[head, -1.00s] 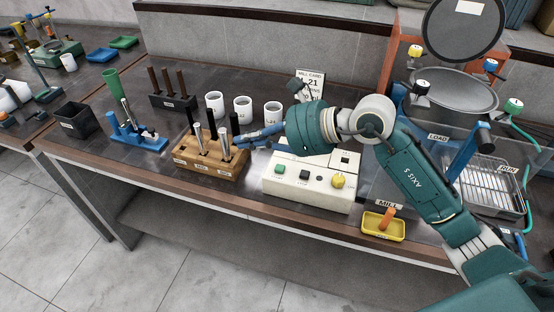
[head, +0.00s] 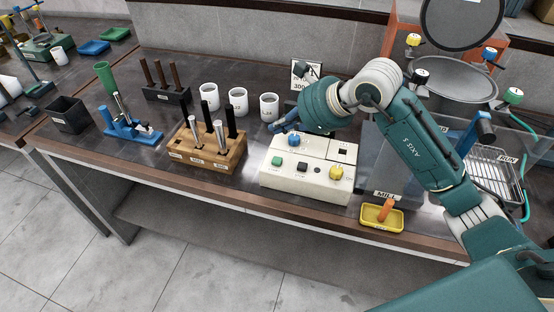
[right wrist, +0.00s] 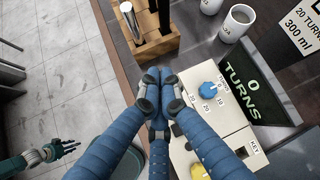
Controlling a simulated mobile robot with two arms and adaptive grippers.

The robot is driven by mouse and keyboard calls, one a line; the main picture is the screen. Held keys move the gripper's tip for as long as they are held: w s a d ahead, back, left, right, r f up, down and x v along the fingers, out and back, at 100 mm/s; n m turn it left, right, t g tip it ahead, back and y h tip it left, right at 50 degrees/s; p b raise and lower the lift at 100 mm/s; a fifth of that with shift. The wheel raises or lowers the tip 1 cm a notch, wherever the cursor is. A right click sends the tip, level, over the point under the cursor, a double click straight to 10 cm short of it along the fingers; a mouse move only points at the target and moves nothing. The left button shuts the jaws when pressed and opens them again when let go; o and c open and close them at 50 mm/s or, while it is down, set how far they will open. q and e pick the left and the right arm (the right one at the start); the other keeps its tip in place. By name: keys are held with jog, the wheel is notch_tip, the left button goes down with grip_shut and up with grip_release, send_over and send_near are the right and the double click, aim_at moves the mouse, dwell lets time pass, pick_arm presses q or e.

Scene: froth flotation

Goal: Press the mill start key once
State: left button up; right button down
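The cream mill console (head: 262,180) stands on the bench with a green key (head: 277,161), a black key (head: 302,167), a yellow knob (head: 336,172) and a blue dial (head: 293,141). Their small labels are unreadable in the head view. My right gripper (head: 279,127) is over the console's back left, near the blue dial and above the surface. In the right wrist view its fingertips (right wrist: 154,76) meet with nothing between them. They hide the console's front left, including the green key. My left gripper (right wrist: 68,147) shows small at lower left, fingers apart, over the floor.
A wooden rack (head: 205,158) with upright rods stands left of the console. White cups (head: 238,101) stand behind it. A yellow tray (head: 381,218) lies at the front right. A display reading 0 TURNS (right wrist: 252,85) stands at the console's back.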

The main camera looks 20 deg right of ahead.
jog(key=b, duration=0.4)
send_over(279, 161)
notch_tip(279, 161, down, 7)
jog(key=shift+d+f, duration=0.1)
jog(key=shift+f, duration=0.05)
jog(key=shift+w+f+b, duration=0.1)
jog(key=shift+f+b, duration=0.35)
jog(key=shift+b, duration=0.1)
jog(key=shift+f, duration=0.1)
dwell(0.6)
jog(key=shift+f+b, duration=0.3)
jog(key=shift+b, duration=0.3)
jog(key=shift+f+b, duration=0.5)
jog(key=shift+b, duration=0.05)
dwell(0.4)
dwell(0.3)
jog(key=shift+r+p, duration=0.5)
jog(key=shift+r, duration=0.4)
jog(key=shift+r, duration=0.1)
